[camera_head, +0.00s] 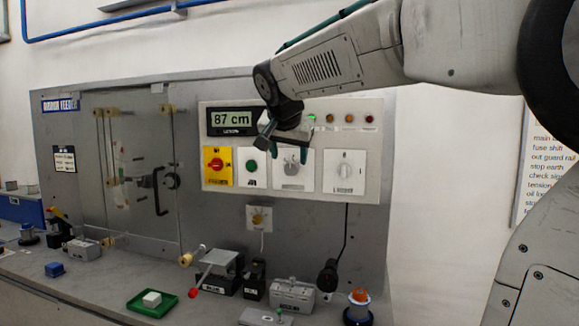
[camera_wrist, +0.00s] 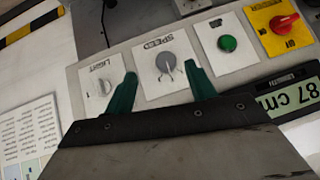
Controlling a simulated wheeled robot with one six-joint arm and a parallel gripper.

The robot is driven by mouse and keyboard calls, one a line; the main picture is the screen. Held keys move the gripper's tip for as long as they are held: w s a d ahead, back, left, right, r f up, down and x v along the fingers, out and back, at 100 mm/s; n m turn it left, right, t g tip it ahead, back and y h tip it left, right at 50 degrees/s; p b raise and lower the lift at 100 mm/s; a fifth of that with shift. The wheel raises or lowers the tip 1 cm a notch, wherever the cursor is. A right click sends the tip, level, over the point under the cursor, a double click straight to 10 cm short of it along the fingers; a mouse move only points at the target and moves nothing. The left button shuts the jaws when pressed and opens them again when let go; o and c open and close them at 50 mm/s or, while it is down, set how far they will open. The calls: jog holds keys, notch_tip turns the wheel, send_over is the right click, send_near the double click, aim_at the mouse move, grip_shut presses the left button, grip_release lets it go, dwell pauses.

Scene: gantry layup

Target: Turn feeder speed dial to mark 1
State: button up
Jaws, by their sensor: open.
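The feeder speed dial is a round grey knob (camera_wrist: 166,64) on a white plate marked SPEED, with small marks around it. In the head view the dial (camera_head: 292,169) is partly covered by my gripper. Its setting is too small to read. My gripper (camera_wrist: 161,70) is open and empty, with its two green fingers apart on either side of the dial in the wrist view. In the head view my gripper (camera_head: 289,154) is in front of the upper part of the dial's plate. I cannot tell whether it touches the dial.
A light switch (camera_wrist: 103,87) sits on one side of the dial and a green button (camera_wrist: 228,43) on the other. Beyond the button is a red rotary switch on yellow (camera_head: 217,165). The display (camera_head: 232,120) reads 87 cm. Several fixtures and a green tray (camera_head: 137,304) stand on the bench below.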

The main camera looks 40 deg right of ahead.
aim_at(291, 167)
jog(key=shift+m, duration=0.3)
jog(key=w+d+f, duration=0.4)
jog(key=w, duration=0.1)
jog(key=shift+w+d+f, duration=0.1)
jog(key=shift+w+d, duration=0.15)
jog(key=shift+d, duration=0.05)
jog(key=c, duration=1)
